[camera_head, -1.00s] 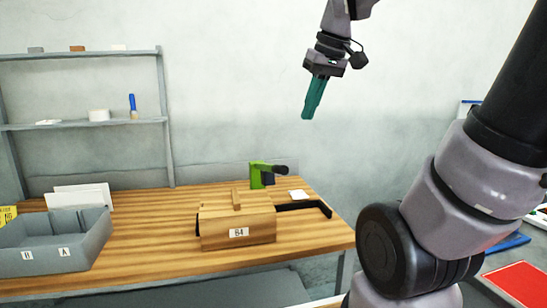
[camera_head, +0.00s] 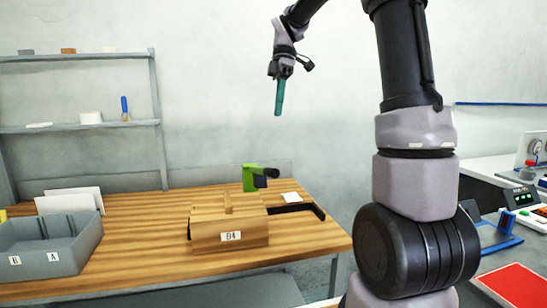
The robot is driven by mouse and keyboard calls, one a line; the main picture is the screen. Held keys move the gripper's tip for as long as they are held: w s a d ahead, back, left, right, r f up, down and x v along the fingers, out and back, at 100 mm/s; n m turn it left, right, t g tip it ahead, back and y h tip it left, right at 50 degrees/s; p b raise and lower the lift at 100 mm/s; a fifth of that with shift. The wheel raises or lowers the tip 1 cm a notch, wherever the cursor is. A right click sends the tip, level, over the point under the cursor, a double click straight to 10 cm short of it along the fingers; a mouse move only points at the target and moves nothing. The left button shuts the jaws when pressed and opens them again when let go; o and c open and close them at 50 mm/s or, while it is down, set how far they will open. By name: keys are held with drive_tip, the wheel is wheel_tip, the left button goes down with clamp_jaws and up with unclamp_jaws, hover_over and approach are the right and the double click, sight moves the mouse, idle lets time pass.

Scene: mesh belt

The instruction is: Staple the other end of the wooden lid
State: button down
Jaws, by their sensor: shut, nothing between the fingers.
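A wooden box (camera_head: 229,236) with a white label sits on the wooden table in the head view. Its wooden lid (camera_head: 215,208) lies on top, with a small wooden bar (camera_head: 228,202) across it. A green and black tool (camera_head: 250,177), which looks like the stapler, stands behind the box at the table's back. My gripper (camera_head: 279,112) has teal fingers that point down. It is shut and empty, high above the back of the table and apart from the box and the green tool. Any staples on the lid are too small to tell.
A grey bin (camera_head: 85,247) with dividers and labels stands at the table's left. A black bracket (camera_head: 312,207) juts out right of the box, near a white pad (camera_head: 291,197). Shelves (camera_head: 70,128) stand behind at left. A red panel (camera_head: 518,285) lies at lower right.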

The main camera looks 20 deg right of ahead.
drive_tip(key=x, duration=1.4)
drive_tip(key=shift+d, duration=0.1)
